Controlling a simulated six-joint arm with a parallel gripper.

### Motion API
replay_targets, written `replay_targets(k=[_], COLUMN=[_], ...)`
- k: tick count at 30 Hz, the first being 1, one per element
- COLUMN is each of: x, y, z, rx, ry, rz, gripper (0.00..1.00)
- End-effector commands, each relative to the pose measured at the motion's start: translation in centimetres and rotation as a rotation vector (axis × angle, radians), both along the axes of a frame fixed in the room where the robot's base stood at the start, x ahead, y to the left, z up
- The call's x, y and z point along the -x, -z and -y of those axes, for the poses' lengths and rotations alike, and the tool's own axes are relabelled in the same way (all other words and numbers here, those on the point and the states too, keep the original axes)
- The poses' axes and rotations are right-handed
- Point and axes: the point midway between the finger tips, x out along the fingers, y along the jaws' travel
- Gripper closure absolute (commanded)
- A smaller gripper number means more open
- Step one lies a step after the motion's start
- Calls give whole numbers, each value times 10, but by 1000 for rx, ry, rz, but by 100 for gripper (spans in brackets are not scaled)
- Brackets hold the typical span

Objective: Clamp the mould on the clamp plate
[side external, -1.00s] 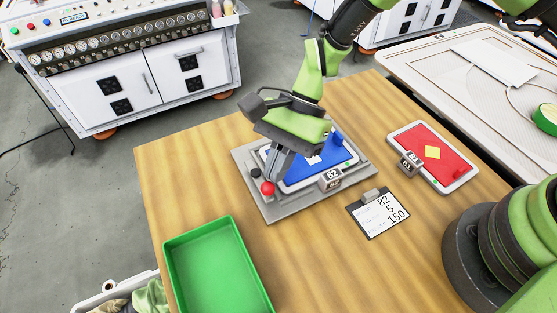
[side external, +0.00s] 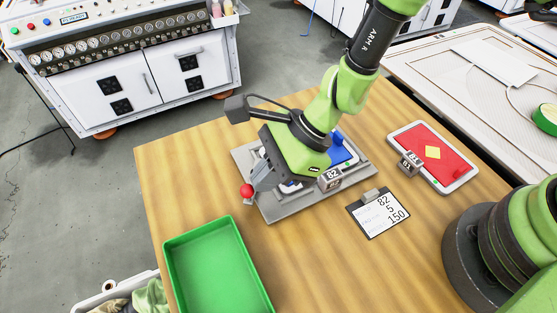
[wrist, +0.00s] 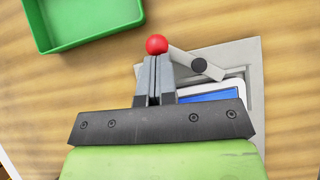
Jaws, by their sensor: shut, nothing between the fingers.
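The blue mould (side external: 342,152) with a white rim sits on the grey clamp plate (side external: 285,208), largely hidden by my gripper; its corner shows in the wrist view (wrist: 212,95). The clamp lever (wrist: 187,60) is a grey bar with a dark pivot (wrist: 198,67) and a red ball knob (wrist: 156,45). It points outward, with the knob (side external: 246,190) at the plate's left edge. My gripper (wrist: 155,58) is shut and empty, its fingertips at the knob; whether they touch it I cannot tell. It also shows in the side view (side external: 258,180).
A tag reading 82 (side external: 330,179) stands at the mould's front edge. A clipboard (side external: 379,213) showing 82, 5 and 150 lies in front. A red mould (side external: 441,150) lies right. A green tray (side external: 215,265) stands front left. Bare table lies between tray and plate.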

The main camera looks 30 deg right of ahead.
Motion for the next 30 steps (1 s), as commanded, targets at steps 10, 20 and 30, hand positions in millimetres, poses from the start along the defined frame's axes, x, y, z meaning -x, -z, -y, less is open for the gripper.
replay_targets(k=[10, 20, 30], x=[-2, -7, -12], y=[0, 1, 1], z=[-14, -26, -32], rx=[-3, -2, -1], ry=[-8, -11, -10], rz=[2, 0, -2], gripper=[100, 100, 100])
